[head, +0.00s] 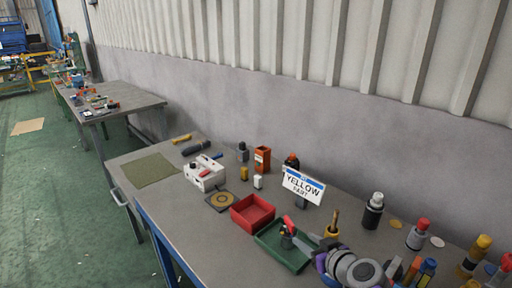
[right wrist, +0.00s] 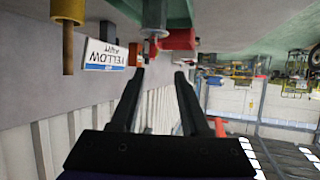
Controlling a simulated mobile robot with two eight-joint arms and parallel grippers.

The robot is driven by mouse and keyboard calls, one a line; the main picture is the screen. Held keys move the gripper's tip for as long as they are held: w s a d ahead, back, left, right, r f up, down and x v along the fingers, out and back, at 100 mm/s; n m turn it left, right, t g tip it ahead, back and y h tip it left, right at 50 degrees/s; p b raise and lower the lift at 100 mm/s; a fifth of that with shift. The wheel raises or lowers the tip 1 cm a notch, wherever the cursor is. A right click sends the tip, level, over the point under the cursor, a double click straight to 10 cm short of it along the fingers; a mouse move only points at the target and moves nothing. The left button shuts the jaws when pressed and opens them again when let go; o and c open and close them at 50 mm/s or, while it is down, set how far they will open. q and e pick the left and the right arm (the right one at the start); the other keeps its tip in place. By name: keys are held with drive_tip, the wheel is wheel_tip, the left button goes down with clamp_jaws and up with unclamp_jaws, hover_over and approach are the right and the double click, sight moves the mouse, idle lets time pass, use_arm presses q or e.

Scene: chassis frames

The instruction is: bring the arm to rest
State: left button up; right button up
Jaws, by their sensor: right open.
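My right gripper (head: 308,240) shows low in the head view, over the near part of the workbench (head: 160,215), close to the green tray (head: 270,249). In the right wrist view my right gripper (right wrist: 160,75) has its two dark fingers spread apart, with nothing between them. That view is upside down. My left gripper is in neither view.
A red tray (head: 252,213) sits beside the green one. A white box (head: 204,174), an orange holder (head: 262,158) and a dark bottle (head: 373,211) stand on the bench. Bottles and markers crowd the lower right. A green mat (head: 150,170) lies clear at the left end.

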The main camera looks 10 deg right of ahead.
drive_tip(key=s+f+m+g+h+p, duration=0.1)
drive_tip(key=s+f+g, duration=0.1)
drive_tip(key=s, duration=0.5)
drive_tip(key=s+a+f+g+h+p, duration=0.1)
drive_tip(key=s+f+g+p, duration=0.1)
drive_tip(key=s, duration=0.6)
drive_tip(key=s+a+f+m+g+h+p, duration=0.1)
drive_tip(key=s+f+g, duration=0.1)
drive_tip(key=s, duration=0.5)
drive_tip(key=shift+s+a+f+m+g, duration=0.15)
drive_tip(key=shift+f+g, duration=0.05)
drive_tip(key=shift+f, duration=0.2)
drive_tip(key=shift+s+a+f+m+g, duration=0.1)
drive_tip(key=shift+f+m+g, duration=0.1)
drive_tip(key=shift+f, duration=0.2)
